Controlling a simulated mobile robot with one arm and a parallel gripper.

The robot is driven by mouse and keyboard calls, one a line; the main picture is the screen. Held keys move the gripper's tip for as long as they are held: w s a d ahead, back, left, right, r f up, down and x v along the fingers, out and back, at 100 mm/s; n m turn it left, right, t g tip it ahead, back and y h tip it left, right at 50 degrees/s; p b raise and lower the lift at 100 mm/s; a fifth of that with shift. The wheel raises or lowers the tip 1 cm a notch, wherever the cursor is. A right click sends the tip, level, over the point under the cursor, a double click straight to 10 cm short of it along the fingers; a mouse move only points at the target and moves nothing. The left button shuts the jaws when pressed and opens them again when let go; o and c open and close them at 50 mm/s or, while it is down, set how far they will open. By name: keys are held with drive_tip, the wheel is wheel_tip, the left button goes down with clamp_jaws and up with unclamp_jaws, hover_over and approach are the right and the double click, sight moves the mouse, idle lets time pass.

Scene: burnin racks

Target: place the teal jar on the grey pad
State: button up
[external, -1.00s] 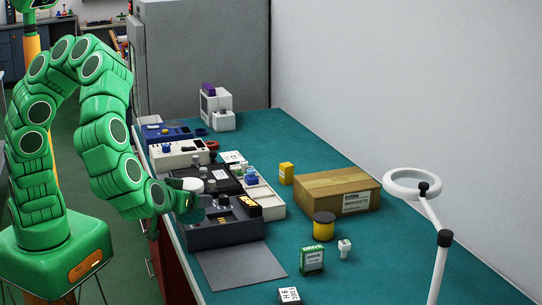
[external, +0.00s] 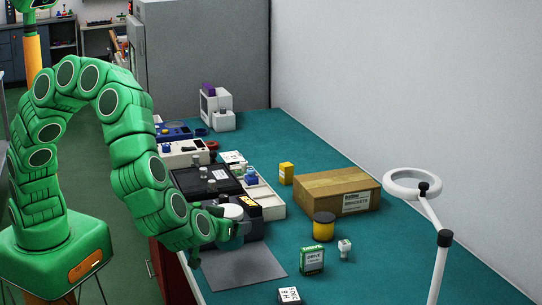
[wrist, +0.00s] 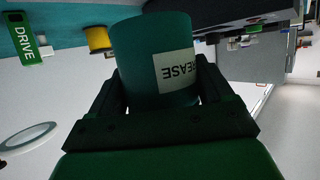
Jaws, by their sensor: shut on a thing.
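My gripper (external: 236,230) is over the front part of the bench, just behind the far edge of the grey pad (external: 243,270). In the wrist view my gripper (wrist: 165,108) is shut on the teal jar (wrist: 135,50), which has a pale label reading "GREASE" upside down in that view. The jar sits between both fingers. In the external view the jar is mostly hidden by my gripper and hard to make out. The grey pad lies flat and bare on the teal bench top.
A dark grey box-like unit (external: 255,229) stands directly behind the pad. A green-and-white DRIVE box (external: 312,260), a small white bottle (external: 344,249) and a yellow spool (external: 324,229) stand to the right. A cardboard box (external: 315,188) and a ring lamp (external: 440,240) are further right.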

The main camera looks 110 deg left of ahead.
sight(239, 245)
drive_tip(key=shift+w+a+f, duration=0.15)
drive_tip(key=shift+w+f, duration=0.4)
drive_tip(key=shift+f, duration=0.15)
drive_tip(key=shift+w+a+f, duration=0.15)
drive_tip(key=shift+w+f, duration=0.4)
drive_tip(key=shift+f, duration=1.65)
drive_tip(key=shift+f, duration=0.15)
drive_tip(key=o, duration=1.1)
drive_tip(key=shift+w+d+r, duration=0.1)
drive_tip(key=shift+r, duration=0.1)
drive_tip(key=shift+v, duration=5.95)
